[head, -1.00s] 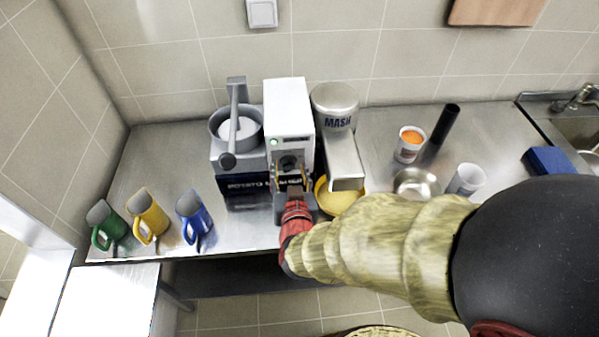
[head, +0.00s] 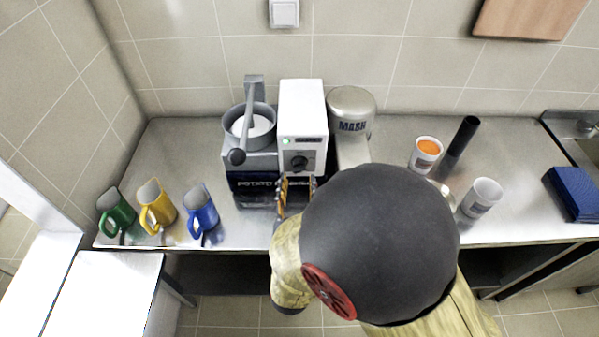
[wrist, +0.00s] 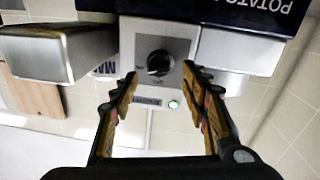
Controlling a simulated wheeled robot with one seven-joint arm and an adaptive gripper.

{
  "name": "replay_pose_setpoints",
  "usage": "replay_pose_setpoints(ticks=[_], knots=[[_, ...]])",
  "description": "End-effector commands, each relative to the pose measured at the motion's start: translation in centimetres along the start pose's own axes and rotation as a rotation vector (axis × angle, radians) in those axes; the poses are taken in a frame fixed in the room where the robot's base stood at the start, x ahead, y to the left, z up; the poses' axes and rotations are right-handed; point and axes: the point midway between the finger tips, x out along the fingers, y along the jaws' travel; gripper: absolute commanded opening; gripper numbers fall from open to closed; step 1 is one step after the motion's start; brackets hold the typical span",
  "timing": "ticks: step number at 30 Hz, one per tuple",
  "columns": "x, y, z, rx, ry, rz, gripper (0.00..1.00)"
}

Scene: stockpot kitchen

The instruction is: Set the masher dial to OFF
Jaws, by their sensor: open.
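The masher's white control box (head: 303,110) stands on the steel counter. Its black dial (head: 300,162) sits on the grey front panel, with a small lit green light (head: 287,141) at the panel's upper left. In the wrist view, which is upside down, the dial (wrist: 159,63) shows between and beyond my fingers, with the green light (wrist: 173,105) below it. The dial's markings are too small to read. My gripper (wrist: 164,85) is open and empty, apart from the dial. In the head view my gripper (head: 297,184) is just in front of the box, partly hidden by my arm.
A grey pot (head: 249,124) with a lever stands left of the box, and a MASH canister (head: 351,108) right of it. Green (head: 117,212), yellow (head: 157,205) and blue (head: 202,210) mugs stand at left. A white cup (head: 482,197) and orange-filled cup (head: 425,152) stand at right.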

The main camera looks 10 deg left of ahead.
Motion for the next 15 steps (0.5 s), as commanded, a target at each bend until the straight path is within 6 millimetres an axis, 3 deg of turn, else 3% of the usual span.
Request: replay_pose_setpoints(ticks=[6,15], knots=[[3.2,0.1,0.1,0.001,-0.001,0.002,0.46],[4.5,0.0,0.0,0.001,0.000,0.000,0.46]])
